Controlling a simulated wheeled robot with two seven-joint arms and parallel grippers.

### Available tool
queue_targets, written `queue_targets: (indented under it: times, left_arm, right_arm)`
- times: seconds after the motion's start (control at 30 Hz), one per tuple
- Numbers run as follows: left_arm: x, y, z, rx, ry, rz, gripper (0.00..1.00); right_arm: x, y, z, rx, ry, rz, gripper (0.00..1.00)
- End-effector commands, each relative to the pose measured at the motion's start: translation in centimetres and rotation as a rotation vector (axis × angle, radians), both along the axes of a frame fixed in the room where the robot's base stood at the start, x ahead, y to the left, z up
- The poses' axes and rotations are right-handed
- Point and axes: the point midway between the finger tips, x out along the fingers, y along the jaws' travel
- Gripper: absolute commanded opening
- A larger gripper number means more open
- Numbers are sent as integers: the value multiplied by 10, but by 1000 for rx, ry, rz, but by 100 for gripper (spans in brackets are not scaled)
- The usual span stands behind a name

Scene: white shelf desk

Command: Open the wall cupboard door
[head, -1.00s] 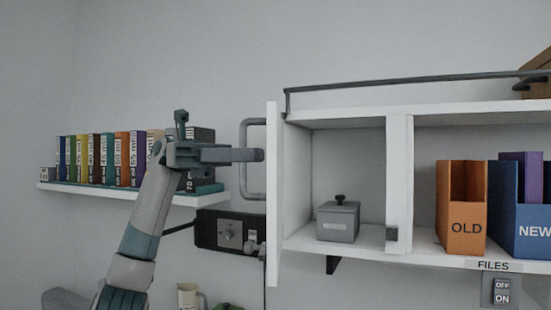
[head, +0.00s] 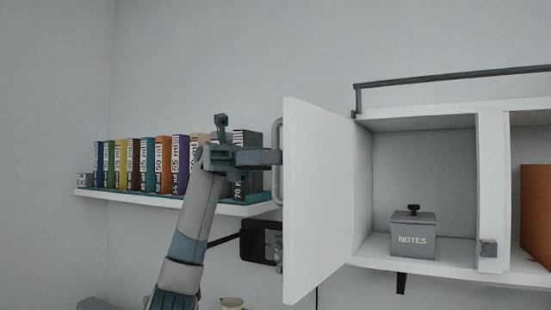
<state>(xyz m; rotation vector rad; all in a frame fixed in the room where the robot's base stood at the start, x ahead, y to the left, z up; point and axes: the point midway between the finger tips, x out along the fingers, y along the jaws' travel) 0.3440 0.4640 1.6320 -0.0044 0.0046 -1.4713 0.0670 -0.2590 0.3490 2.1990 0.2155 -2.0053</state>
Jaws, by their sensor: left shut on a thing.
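The white wall cupboard door (head: 318,200) stands swung out from the cupboard, hinged at the left side of the compartment, with its inner face in view. Its grey bar handle (head: 278,190) shows at the door's left edge, partly hidden behind the door. My left gripper (head: 274,157) is shut on the handle, with the fingertips at the upper part of the bar. The open cupboard compartment (head: 425,150) holds a grey lidded box (head: 413,235) marked NOTES. My right gripper is out of view.
A shelf (head: 150,201) with a row of coloured books (head: 150,165) is on the wall behind my left arm. A dark wall device (head: 258,240) is below it. An orange file (head: 536,215) stands in the right compartment. A grey rail (head: 450,77) runs above the cupboard.

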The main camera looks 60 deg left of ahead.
Motion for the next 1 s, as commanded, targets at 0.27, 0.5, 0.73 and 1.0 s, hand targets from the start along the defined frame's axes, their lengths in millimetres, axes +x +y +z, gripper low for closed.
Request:
queue_targets:
  times: [0.27, 0.5, 0.73, 1.0]
  left_arm:
    - [0, 0, 0, 0, 0, 1, 19]
    - [0, 1, 0, 0, 0, 1, 19]
    - [-1, 12, 1, -2, 0, 2, 19]
    - [-5, 48, 1, -4, -1, 2, 19]
  right_arm:
    - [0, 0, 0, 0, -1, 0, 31]
    - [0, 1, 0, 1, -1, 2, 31]
    - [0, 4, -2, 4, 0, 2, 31]
    - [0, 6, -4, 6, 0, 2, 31]
